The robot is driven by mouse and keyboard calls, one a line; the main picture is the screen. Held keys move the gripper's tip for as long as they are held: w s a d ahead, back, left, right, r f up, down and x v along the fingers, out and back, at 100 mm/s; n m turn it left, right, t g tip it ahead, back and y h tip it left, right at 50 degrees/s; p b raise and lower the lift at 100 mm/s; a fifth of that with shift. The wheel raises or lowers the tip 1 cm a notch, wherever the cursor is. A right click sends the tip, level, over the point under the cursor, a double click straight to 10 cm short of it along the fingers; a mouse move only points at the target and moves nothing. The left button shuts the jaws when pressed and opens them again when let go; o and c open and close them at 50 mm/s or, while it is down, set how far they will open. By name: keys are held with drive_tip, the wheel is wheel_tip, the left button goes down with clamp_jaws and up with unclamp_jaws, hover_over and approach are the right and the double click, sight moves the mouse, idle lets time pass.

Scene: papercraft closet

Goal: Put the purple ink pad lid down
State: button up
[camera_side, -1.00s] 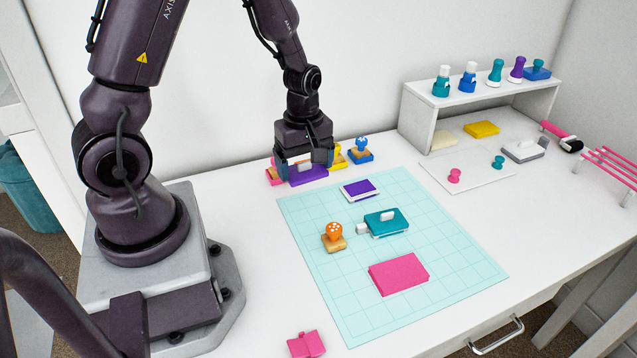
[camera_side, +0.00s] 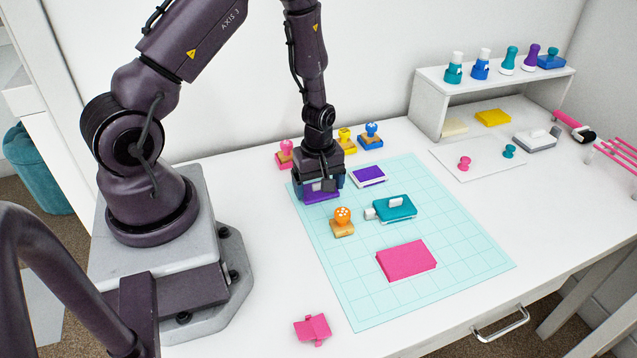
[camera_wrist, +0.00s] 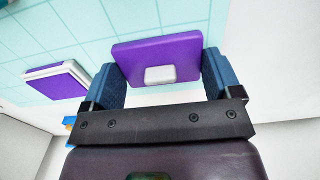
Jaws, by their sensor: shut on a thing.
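My gripper (camera_side: 319,186) is shut on the purple ink pad lid (camera_side: 322,196), low over the back-left corner of the mint grid mat (camera_side: 375,300). In the wrist view the lid (camera_wrist: 185,50), with a white block on its face, lies between the two blue fingers (camera_wrist: 160,82). Whether the lid touches the mat cannot be told. The open purple ink pad (camera_side: 369,175) sits on the mat to the right of the gripper; it also shows at the left of the wrist view (camera_wrist: 55,82).
An orange stamp (camera_side: 342,222) stands just in front of the gripper, beside a teal ink pad (camera_side: 395,208). A pink pad (camera_side: 406,259) lies farther forward. Pink (camera_side: 285,154), yellow (camera_side: 347,140) and blue (camera_side: 371,135) stamps stand behind. The mat's front left is clear.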

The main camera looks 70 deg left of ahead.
drive_tip(key=o, duration=0.7)
drive_tip(key=shift+f, duration=0.1)
wheel_tip(320, 180, up, 12)
wheel_tip(320, 180, up, 9)
drive_tip(key=m+t, duration=0.2)
drive_tip(key=m, duration=0.3)
hover_over(319, 183)
drive_tip(key=d, duration=0.4)
drive_tip(key=s+d+r+m+t, duration=0.1)
drive_tip(key=s+d+r+m, duration=0.2)
drive_tip(key=r+m, duration=0.1)
drive_tip(key=s+d+r+m+t, duration=0.1)
drive_tip(key=s+d+r+m, duration=0.2)
drive_tip(key=s+r+m, duration=0.1)
drive_tip(key=s+d+r+m+t, duration=0.1)
drive_tip(key=s+d+r+m, duration=0.2)
drive_tip(key=r+m, duration=0.2)
drive_tip(key=shift+s+r+t, duration=0.25)
drive_tip(key=shift+r+t, duration=0.05)
drive_tip(key=shift+r, duration=0.05)
